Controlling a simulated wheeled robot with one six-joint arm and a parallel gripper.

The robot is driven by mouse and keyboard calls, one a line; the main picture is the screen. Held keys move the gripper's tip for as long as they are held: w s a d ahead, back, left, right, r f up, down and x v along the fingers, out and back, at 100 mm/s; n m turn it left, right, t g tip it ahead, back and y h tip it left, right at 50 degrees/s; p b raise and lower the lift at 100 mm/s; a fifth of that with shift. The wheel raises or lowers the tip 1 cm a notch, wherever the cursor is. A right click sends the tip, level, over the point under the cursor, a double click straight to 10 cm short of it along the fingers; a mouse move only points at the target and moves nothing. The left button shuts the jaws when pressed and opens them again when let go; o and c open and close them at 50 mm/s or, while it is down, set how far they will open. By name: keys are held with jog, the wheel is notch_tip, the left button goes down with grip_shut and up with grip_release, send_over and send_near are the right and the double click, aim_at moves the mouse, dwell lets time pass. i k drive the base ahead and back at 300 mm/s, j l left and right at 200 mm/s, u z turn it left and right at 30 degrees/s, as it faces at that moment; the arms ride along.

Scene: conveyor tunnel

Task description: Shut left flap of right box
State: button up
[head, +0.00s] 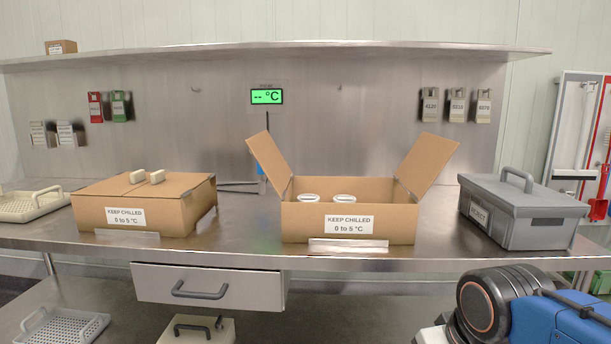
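The right box (300,232) is an open brown cardboard box on the steel counter, with a "KEEP CHILLED 0 to 5 °C" label on its front. Its left flap (268,163) stands up and leans outward to the left. Its right flap (428,165) stands up and leans outward to the right. Two white-lidded containers (308,198) show inside. The left box (145,203) has its top flaps closed, with two small pale blocks on top. My gripper is not in view; only part of my blue and dark arm shows at the lower right.
A grey lidded case (522,212) with a handle stands right of the right box. A perforated white tray (30,204) lies at the far left. A steel shelf (270,46) runs above. The counter (248,225) is clear between the boxes. A drawer (208,286) is below.

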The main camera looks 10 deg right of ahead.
aim_at(262, 145)
jog(key=i+j+z, duration=0.2)
jog(key=j+z, duration=0.15)
jog(key=j, duration=0.75)
jog(key=j+z, duration=0.35)
jog(key=j, duration=0.75)
jog(key=i, duration=0.05)
